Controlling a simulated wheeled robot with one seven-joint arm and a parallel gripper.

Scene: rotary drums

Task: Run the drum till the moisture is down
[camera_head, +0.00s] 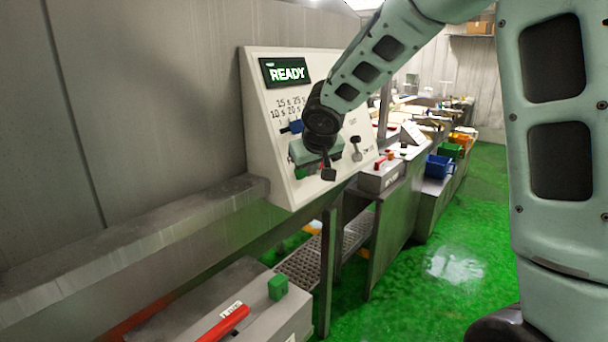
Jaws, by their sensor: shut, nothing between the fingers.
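A white sloped control panel (268,120) stands in the middle of the view. Its small screen (285,72) reads READY in green. Below the screen are printed times, 10 s to 25 s, beside a blue knob (293,127). A grey-green cover or plate (302,152) sits lower on the panel, with a green part (300,173) at its lower left. A grey lever (356,148) is to its right. My gripper (328,174) is shut and empty in front of the panel, hiding part of the plate. I cannot tell whether it touches. No drum is clearly visible.
A grey ledge (130,235) runs along the left wall. In front is a grey box with a red handle (222,324) and a green block (278,287). Green floor (450,240) is open at right.

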